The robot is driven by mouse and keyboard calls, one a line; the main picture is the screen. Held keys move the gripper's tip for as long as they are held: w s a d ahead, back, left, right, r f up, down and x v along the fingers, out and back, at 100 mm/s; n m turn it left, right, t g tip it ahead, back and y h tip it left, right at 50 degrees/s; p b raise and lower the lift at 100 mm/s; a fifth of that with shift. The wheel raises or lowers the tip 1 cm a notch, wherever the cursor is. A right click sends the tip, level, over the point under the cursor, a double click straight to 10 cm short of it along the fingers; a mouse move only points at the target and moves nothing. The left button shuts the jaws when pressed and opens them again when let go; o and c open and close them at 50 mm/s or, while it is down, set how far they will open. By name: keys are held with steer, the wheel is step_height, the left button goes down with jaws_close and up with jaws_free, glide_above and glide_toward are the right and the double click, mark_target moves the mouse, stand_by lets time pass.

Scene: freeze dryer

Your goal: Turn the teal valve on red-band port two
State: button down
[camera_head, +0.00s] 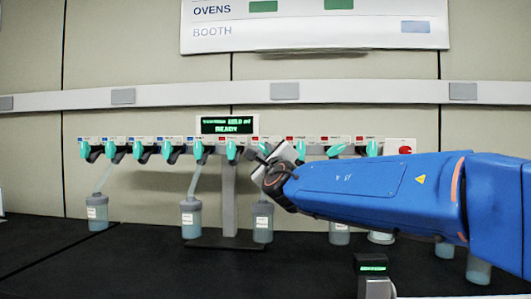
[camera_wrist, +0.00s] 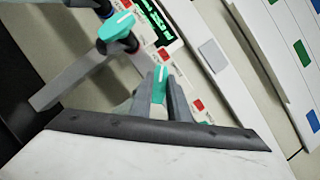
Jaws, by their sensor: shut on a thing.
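A row of teal valves runs along the white-topped manifold in the head view, with blue labels towards the left and red labels towards the right. My gripper (camera_head: 270,160) is at the manifold, just right of the upright post. In the wrist view my gripper's grey fingers (camera_wrist: 161,100) are shut around a teal valve (camera_wrist: 160,84), whose handle shows between them. A red label (camera_wrist: 197,105) lies beside it. Another teal valve (camera_wrist: 117,27) is up and left, clear of the fingers. The port's number is not readable, and my gripper hides part of the held valve in the head view.
Bottles with pale-blue liquid, such as one bottle (camera_head: 190,218), stand or hang below the manifold. A green-lit display (camera_head: 228,125) is above it. A red button (camera_head: 405,150) is at the right end. A small device (camera_head: 373,268) stands on the dark bench in front.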

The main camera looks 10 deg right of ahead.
steer(key=shift+n+g+y, duration=0.4)
steer(key=shift+n+y, duration=0.1)
steer(key=shift+n, duration=1.3)
steer(key=c, duration=1.7)
jaws_free()
steer(key=v, duration=1.7)
steer(key=shift+s+r, duration=0.1)
steer(key=shift+s, duration=0.15)
